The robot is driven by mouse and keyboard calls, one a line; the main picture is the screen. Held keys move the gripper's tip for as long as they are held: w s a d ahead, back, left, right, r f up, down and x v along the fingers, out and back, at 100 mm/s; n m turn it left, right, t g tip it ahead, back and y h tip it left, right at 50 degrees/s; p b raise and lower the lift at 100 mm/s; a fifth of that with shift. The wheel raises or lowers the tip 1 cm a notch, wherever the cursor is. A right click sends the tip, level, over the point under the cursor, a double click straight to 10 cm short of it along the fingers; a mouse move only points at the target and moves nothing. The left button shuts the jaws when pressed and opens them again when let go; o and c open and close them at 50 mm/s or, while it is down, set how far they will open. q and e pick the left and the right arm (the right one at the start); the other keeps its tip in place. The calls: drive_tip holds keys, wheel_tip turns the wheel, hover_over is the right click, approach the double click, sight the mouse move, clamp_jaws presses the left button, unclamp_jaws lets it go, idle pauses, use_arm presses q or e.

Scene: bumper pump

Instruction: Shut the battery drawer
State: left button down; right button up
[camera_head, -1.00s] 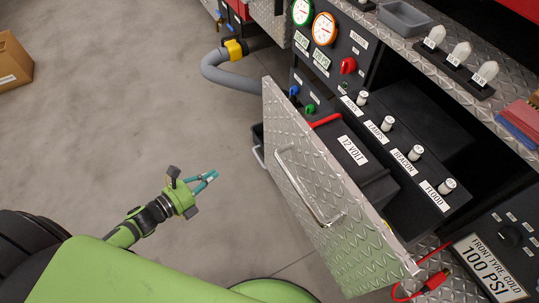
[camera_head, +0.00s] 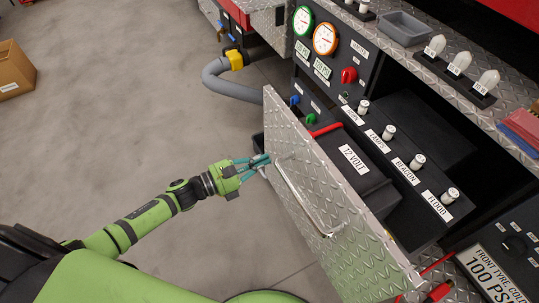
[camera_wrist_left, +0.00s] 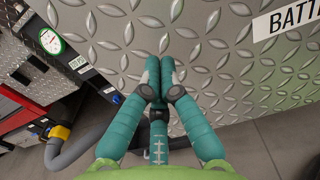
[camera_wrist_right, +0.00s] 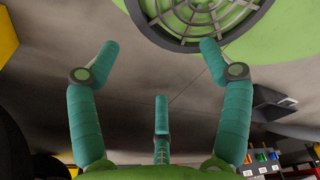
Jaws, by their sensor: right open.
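The battery drawer is pulled out, its diamond-plate front (camera_head: 335,220) standing clear of the panel, with a metal handle (camera_head: 310,207) on it. Inside is a black battery labelled 12 VOLT (camera_head: 355,160). My left gripper (camera_head: 264,160) is at the front's far left part, beside the handle's upper end. In the left wrist view its fingers (camera_wrist_left: 158,78) are drawn together, empty, facing the plate (camera_wrist_left: 215,75), where part of a BATT label (camera_wrist_left: 287,20) shows. I cannot tell whether the tips touch. My right gripper (camera_wrist_right: 157,55) shows only in its wrist view, open and empty.
Lamp switches (camera_head: 389,132) and gauges (camera_head: 325,40) line the panel behind the drawer. A grey hose (camera_head: 228,82) with a yellow coupling lies beyond. A cardboard box (camera_head: 14,70) sits far left.

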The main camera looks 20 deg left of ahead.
use_arm(q)
drive_tip(key=shift+x, duration=1.35)
use_arm(e)
drive_tip(key=shift+s+r, duration=0.1)
drive_tip(key=shift+s, duration=0.7)
